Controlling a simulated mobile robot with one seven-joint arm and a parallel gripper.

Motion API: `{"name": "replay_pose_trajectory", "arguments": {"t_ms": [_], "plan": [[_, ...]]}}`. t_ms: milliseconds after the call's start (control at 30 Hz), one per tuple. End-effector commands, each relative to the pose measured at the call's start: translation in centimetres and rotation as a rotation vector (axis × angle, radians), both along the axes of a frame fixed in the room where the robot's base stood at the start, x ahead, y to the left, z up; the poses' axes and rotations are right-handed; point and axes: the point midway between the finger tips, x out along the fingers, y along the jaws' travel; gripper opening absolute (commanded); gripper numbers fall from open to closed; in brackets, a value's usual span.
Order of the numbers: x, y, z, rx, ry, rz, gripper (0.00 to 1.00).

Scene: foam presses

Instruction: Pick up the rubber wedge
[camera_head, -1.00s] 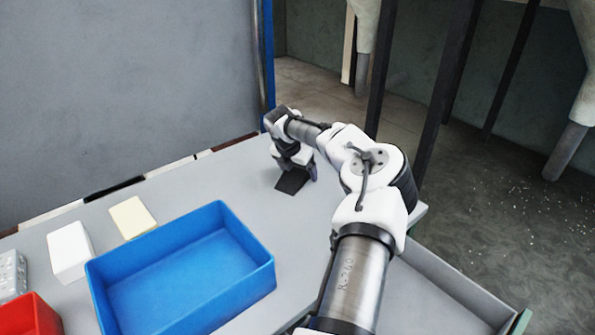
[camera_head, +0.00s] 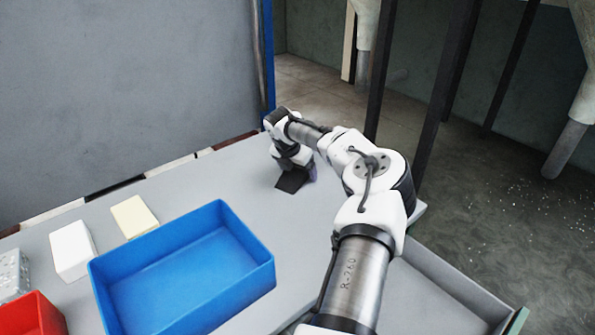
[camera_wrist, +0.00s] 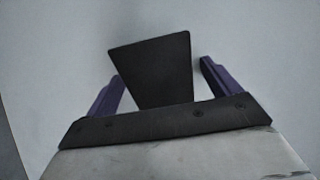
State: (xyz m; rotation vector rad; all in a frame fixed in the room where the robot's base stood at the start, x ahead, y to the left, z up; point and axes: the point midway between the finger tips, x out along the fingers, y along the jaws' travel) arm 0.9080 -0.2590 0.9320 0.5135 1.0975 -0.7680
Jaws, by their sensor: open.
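The rubber wedge (camera_head: 292,181) is a flat black piece on the grey table under my gripper at the far end of the arm. In the wrist view the black wedge (camera_wrist: 153,66) lies between the two purple fingers, with clear space showing on both sides. Its near end is hidden behind the dark gripper body. My gripper (camera_wrist: 163,82) is open, pointing down, and does not visibly touch the wedge. In the head view the fingers are mostly hidden by the wrist.
A blue bin (camera_head: 184,268) stands on the table (camera_head: 238,172) at lower left. A white block (camera_head: 72,250), a cream block (camera_head: 134,216), a grey piece (camera_head: 12,275) and a red bin (camera_head: 32,316) are left of it. A grey wall (camera_head: 120,90) rises behind.

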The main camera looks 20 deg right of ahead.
Motion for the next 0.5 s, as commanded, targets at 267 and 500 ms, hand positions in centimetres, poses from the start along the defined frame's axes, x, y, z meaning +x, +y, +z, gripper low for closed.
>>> {"name": "replay_pose_trajectory", "arguments": {"t_ms": [267,500], "plan": [[-0.01,-0.01,-0.03,0.000,0.000,-0.001,0.89],[-0.01,-0.01,-0.03,0.000,0.000,0.000,0.60]]}}
